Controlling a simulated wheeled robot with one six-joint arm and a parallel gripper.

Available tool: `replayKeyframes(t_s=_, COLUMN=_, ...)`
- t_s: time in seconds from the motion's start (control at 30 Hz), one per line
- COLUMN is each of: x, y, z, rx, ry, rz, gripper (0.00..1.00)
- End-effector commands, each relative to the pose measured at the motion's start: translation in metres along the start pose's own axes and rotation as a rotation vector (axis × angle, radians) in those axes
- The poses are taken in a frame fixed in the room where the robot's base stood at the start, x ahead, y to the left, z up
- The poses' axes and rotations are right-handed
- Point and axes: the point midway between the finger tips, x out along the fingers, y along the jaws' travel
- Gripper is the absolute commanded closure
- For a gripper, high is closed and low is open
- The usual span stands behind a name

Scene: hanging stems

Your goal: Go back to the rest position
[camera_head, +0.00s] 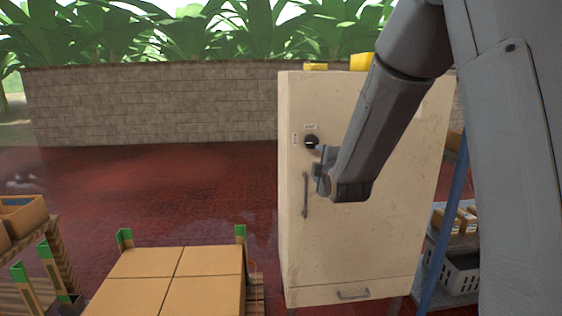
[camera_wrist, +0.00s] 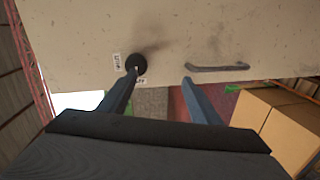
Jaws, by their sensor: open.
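My gripper (camera_head: 318,170) is in front of the upper part of a cream cabinet (camera_head: 365,240) in the head view. In the wrist view, my gripper (camera_wrist: 158,92) has its two fingers apart, with nothing between them. A black round knob (camera_head: 310,142) with small labels is on the cabinet front, close to the gripper. The knob also shows in the wrist view (camera_wrist: 136,63), just beyond the left fingertip; whether they touch I cannot tell. My arm hides part of the cabinet front.
A vertical handle (camera_head: 305,195) is on the cabinet, below the knob. Stacked cardboard boxes (camera_head: 170,280) stand at the lower middle. The red floor (camera_head: 150,185) at left is largely clear before a stone wall (camera_head: 160,105).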

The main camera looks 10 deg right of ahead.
Motion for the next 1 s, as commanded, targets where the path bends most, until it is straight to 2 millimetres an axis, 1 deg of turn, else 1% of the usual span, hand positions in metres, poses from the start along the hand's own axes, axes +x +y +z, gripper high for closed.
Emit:
replayKeyframes(t_s=0.07, x=-0.017, y=-0.028, z=0.004, rx=0.131, ry=-0.028, rz=-0.128, gripper=0.42)
replayKeyframes(t_s=0.1, x=-0.029, y=-0.045, z=0.007, rx=0.211, ry=-0.053, rz=-0.204, gripper=0.42)
replayKeyframes(t_s=0.17, x=-0.050, y=-0.072, z=0.011, rx=0.332, ry=-0.103, rz=-0.317, gripper=0.42)
replayKeyframes(t_s=0.2, x=-0.065, y=-0.090, z=0.014, rx=0.411, ry=-0.144, rz=-0.389, gripper=0.42)
replayKeyframes(t_s=0.27, x=-0.091, y=-0.115, z=0.017, rx=0.527, ry=-0.218, rz=-0.493, gripper=0.42)
replayKeyframes(t_s=0.3, x=-0.111, y=-0.131, z=0.020, rx=0.602, ry=-0.275, rz=-0.560, gripper=0.42)
replayKeyframes(t_s=0.37, x=-0.142, y=-0.153, z=0.023, rx=0.711, ry=-0.372, rz=-0.653, gripper=0.42)
replayKeyframes(t_s=0.4, x=-0.165, y=-0.167, z=0.025, rx=0.779, ry=-0.445, rz=-0.710, gripper=0.42)
replayKeyframes(t_s=0.47, x=-0.200, y=-0.185, z=0.027, rx=0.875, ry=-0.561, rz=-0.789, gripper=0.42)
replayKeyframes(t_s=0.5, x=-0.223, y=-0.196, z=0.029, rx=0.935, ry=-0.642, rz=-0.833, gripper=0.42)
replayKeyframes(t_s=0.57, x=-0.257, y=-0.208, z=0.030, rx=1.009, ry=-0.763, rz=-0.888, gripper=0.42)
replayKeyframes(t_s=0.6, x=-0.277, y=-0.215, z=0.031, rx=1.049, ry=-0.839, rz=-0.917, gripper=0.42)
replayKeyframes(t_s=0.7, x=-0.318, y=-0.226, z=0.033, rx=1.120, ry=-0.998, rz=-0.962, gripper=0.42)
replayKeyframes(t_s=0.73, x=-0.328, y=-0.228, z=0.033, rx=1.135, ry=-1.035, rz=-0.970, gripper=0.42)
replayKeyframes(t_s=0.8, x=-0.343, y=-0.230, z=0.033, rx=1.158, ry=-1.101, rz=-0.983, gripper=0.42)
replayKeyframes(t_s=0.87, x=-0.351, y=-0.232, z=0.033, rx=1.169, ry=-1.134, rz=-0.988, gripper=0.42)
replayKeyframes(t_s=1.0, x=-0.356, y=-0.233, z=0.033, rx=1.176, ry=-1.156, rz=-0.990, gripper=0.42)
